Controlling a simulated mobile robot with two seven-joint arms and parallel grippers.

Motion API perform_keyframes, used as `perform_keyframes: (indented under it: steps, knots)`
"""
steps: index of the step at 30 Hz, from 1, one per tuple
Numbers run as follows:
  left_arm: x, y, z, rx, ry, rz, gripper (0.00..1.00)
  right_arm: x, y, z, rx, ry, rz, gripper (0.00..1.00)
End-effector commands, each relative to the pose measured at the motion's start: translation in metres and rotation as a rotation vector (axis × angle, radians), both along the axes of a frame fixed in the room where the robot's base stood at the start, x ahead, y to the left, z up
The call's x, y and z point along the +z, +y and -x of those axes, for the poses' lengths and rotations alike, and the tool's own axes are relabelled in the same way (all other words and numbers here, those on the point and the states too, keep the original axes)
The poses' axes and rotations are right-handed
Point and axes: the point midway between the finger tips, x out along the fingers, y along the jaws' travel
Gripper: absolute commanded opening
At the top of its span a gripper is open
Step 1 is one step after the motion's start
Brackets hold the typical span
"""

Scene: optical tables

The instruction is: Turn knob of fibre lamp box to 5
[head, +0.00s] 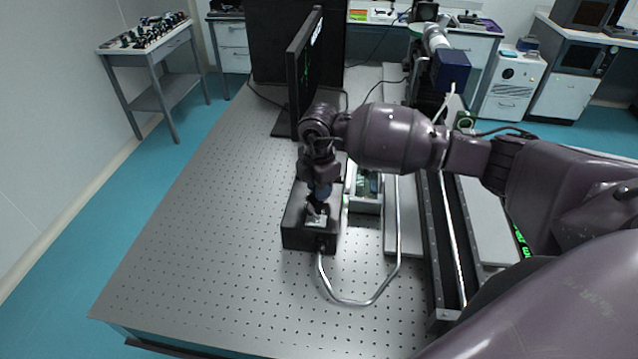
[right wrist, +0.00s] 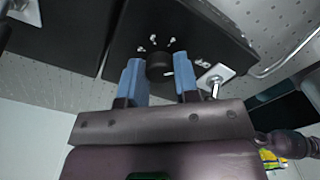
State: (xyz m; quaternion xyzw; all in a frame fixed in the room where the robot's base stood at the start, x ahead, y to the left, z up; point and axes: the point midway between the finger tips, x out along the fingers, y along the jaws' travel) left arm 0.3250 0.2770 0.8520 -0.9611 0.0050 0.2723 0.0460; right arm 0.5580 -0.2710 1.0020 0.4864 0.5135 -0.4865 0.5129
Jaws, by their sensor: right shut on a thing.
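The fibre lamp box (head: 295,236) is a black box on the perforated optical table, below my right arm in the head view. Its top face (right wrist: 205,42) fills the middle of the right wrist view. The dark round knob (right wrist: 158,66) sits on that face with small white marks around it, too small to read. My right gripper (right wrist: 160,72) has its blue fingers on either side of the knob and is shut on it. In the head view the right gripper (head: 319,198) points down at the box and hides the knob. My left gripper is not in view.
A light plate with a metal switch (right wrist: 215,78) lies beside the knob. A bent metal light guide (head: 372,302) runs from the box's front. A monitor (head: 304,70) stands behind, and a tray with green parts (head: 366,206) to the right. The table's left side is clear.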

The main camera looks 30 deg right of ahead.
Motion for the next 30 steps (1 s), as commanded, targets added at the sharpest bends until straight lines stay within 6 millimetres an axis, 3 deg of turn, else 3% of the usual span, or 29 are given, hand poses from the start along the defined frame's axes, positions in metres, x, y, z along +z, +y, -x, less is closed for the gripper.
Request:
perform_keyframes:
  steps: [9, 23, 24, 29, 30]
  knots:
    - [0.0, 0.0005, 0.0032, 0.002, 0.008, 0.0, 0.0, 0.0031, -0.0009, -0.0021, -0.101, -0.006, 0.001, 0.06]
    - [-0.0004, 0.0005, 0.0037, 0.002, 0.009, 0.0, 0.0, 0.0031, -0.001, -0.0023, -0.114, -0.007, 0.001, 0.06]
    - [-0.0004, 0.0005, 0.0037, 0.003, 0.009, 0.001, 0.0, 0.0031, -0.001, -0.0022, -0.114, -0.007, 0.001, 0.31]
    - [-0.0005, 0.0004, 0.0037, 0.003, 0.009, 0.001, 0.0, 0.0021, -0.0006, -0.0014, -0.113, -0.004, 0.001, 0.55]
    - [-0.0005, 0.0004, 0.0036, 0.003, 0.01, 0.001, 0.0, 0.0018, -0.0005, -0.0012, -0.113, -0.004, 0.001, 0.55]
